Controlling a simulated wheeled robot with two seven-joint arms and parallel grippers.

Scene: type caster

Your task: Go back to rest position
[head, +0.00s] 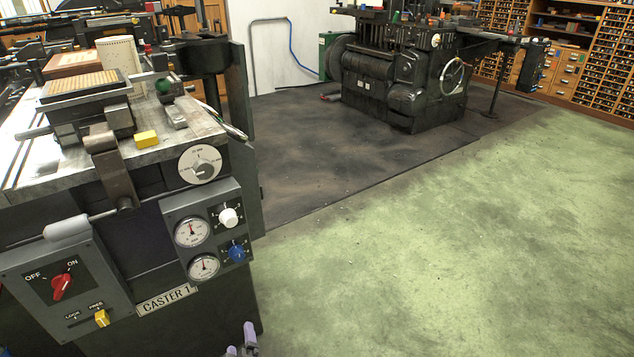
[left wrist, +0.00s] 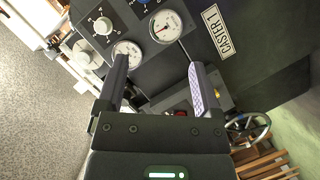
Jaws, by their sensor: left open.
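My left gripper (head: 241,342) shows only its fingertips at the bottom edge of the head view, low in front of the caster. In the left wrist view my left gripper (left wrist: 158,82) has its two fingers wide apart with nothing between them. The caster (head: 130,250) stands at the left, with a plate reading CASTER 1 (head: 168,299). Its red switch (head: 62,286) sits on an OFF/ON panel. A white knob (head: 229,217), a blue knob (head: 237,252) and two gauges (head: 192,232) are on the grey panel. My right gripper is in neither view.
A second dark machine (head: 400,80) stands at the back on a dark floor area (head: 310,140). Wooden drawer cabinets (head: 590,60) line the back right. The green floor (head: 450,240) to the right of the caster is clear. A yellow block (head: 147,139) lies on the caster top.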

